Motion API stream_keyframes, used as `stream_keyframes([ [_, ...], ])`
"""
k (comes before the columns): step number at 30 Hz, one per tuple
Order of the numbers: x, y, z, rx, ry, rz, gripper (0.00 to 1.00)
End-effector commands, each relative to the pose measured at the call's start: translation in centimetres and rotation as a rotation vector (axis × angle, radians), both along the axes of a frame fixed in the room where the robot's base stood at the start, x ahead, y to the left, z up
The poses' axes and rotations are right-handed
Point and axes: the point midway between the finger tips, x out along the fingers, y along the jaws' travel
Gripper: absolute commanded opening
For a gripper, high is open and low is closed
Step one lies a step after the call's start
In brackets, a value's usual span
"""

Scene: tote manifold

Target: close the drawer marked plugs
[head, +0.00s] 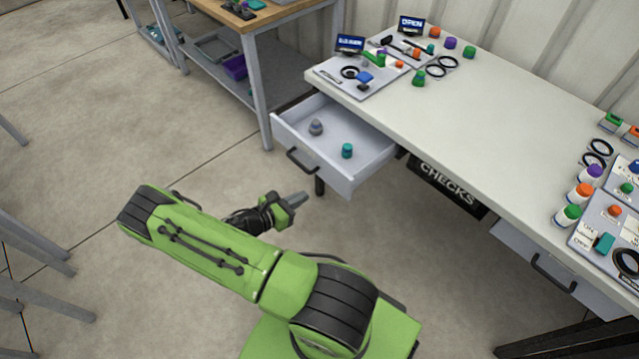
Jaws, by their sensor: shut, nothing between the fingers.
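A drawer (352,185) under the left end of the white bench (462,105) stands pulled open. It has a dark bar handle (302,160) on its front. A grey plug-like piece (316,127) and a teal piece (347,150) lie inside it. I cannot see a label reading plugs on it from here. My gripper (300,198) is shut and empty, in front of the open drawer and below its handle in the picture, apart from it.
A sign reading CHECKS (448,183) hangs under the bench. Another drawer (560,268) at the right looks shut. Trays (345,88) and small parts stand on the bench. A wooden-topped table (245,20) stands at the back left.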

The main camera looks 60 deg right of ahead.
Motion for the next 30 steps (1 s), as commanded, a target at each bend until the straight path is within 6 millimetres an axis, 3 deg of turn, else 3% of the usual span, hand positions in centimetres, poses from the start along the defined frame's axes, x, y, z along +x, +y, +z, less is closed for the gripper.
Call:
stream_keyframes([
  [8, -1.4, -5.8, -2.1, 0.000, -0.002, -0.006, 0.00],
  [13, -2.0, -8.4, -1.9, 0.000, -0.002, -0.006, 0.00],
  [30, -2.2, -9.7, -1.8, 0.000, -0.002, -0.003, 0.00],
])
